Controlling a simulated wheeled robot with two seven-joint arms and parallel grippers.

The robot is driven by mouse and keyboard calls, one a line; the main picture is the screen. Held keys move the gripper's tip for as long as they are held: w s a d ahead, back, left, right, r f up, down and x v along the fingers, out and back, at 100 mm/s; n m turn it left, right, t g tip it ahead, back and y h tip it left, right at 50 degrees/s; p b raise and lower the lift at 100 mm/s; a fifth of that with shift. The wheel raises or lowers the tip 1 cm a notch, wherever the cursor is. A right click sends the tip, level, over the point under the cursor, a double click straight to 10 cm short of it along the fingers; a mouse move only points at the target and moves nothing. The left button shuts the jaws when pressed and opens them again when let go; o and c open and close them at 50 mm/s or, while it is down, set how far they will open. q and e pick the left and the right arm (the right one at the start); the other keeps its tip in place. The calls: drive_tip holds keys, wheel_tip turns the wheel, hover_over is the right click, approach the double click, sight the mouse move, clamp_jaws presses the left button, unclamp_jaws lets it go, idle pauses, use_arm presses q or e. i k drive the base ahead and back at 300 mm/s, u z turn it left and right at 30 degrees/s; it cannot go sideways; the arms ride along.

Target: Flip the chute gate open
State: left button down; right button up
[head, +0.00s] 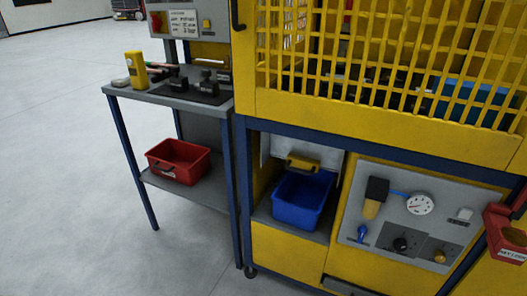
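A blue bin (297,207) sits in an open bay in the lower part of the yellow machine. Above it, a pale grey panel (276,149) shows at the back of the bay. A small yellow piece (303,162) like a handle or flap is at the lower end of this panel, just over the bin's back rim. It looks like the chute gate, but I cannot tell for sure how far it is open. Neither of my grippers is in view.
A yellow mesh guard (390,62) covers the machine above the bay. Right of the bay is a panel with a gauge (420,204) and knobs. A red bin (503,236) hangs at far right. A side table (150,97) holds tools above another red bin (179,161). The floor left is clear.

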sight(312, 166)
drive_tip(key=z, duration=0.2)
drive_tip(key=i, duration=0.9)
drive_tip(key=z, duration=0.9)
drive_tip(key=i, duration=0.25)
drive_tip(key=z, duration=0.2)
